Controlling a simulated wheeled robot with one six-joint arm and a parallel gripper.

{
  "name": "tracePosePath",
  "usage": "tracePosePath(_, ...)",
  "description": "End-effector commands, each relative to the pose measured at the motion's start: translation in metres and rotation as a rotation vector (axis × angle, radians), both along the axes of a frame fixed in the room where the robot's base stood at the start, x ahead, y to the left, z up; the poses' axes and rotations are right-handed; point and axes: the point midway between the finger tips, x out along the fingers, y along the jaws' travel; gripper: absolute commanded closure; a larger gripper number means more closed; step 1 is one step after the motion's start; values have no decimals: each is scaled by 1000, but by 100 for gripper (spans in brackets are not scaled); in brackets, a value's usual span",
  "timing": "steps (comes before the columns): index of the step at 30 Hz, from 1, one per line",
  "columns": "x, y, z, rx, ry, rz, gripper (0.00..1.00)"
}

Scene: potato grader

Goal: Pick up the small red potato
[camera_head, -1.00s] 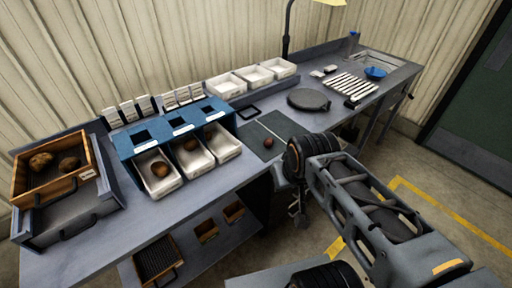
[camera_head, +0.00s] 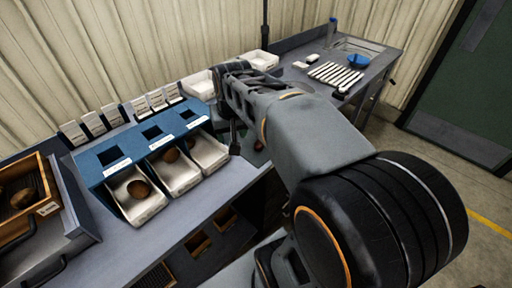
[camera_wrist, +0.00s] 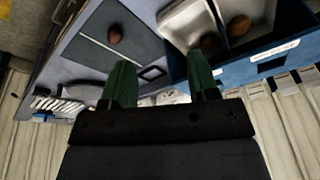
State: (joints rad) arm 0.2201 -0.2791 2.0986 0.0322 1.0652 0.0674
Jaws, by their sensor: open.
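The small red potato (camera_wrist: 115,33) lies on the dark mat (camera_wrist: 88,57) in the wrist view, up and left of my fingers. In the head view my gripper (camera_head: 234,138) hangs over the bench, between the white bins and the mat, left of the potato.
A blue rack (camera_head: 150,140) with white bins stands left of my gripper. Brown potatoes (camera_head: 139,188) (camera_head: 171,155) lie in the bins. A wooden crate (camera_head: 50,205) stands at far left. A black frame (camera_wrist: 152,74) lies near the mat.

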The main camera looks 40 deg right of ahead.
Motion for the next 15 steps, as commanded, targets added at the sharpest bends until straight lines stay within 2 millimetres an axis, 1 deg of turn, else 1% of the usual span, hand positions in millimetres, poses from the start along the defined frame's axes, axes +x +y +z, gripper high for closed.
tracePosePath(1, 18, -20, -15, 18, 32, -60, 46)
tracePosePath(3, 38, -45, -23, 43, 69, -130, 46)
tracePosePath(5, 53, -67, -32, 64, 97, -188, 46)
tracePosePath(6, 61, -82, -38, 76, 112, -223, 46)
tracePosePath(9, 76, -115, -53, 108, 148, -303, 46)
tracePosePath(12, 85, -143, -67, 132, 173, -363, 46)
tracePosePath(15, 89, -161, -76, 149, 191, -403, 46)
